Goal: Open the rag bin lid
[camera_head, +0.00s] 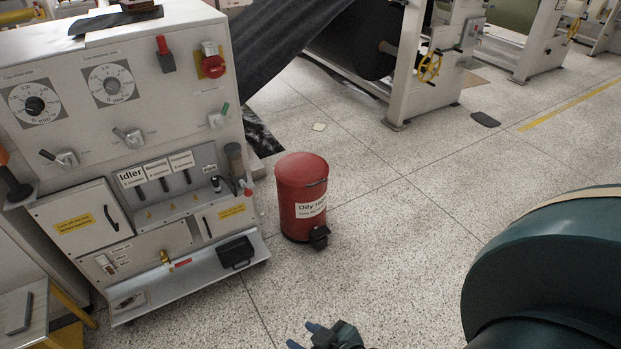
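The rag bin (292,215) is a red cylinder standing upright on the floor, right of the grey machine. A white label on its front begins with "Oily". Its domed red lid (300,168) is shut. A black pedal (319,237) sticks out at its base, at the front right. My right gripper (301,336) shows at the bottom edge, below and apart from the bin. Its two blue-grey fingertips are spaced apart with nothing visible between them. My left gripper is out of view.
The grey control machine (170,150) with dials and switches stands close on the bin's left. A roller stand (422,70) with a large dark roll is behind. A dark flat piece (485,119) lies on the floor. The floor right of the bin is clear.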

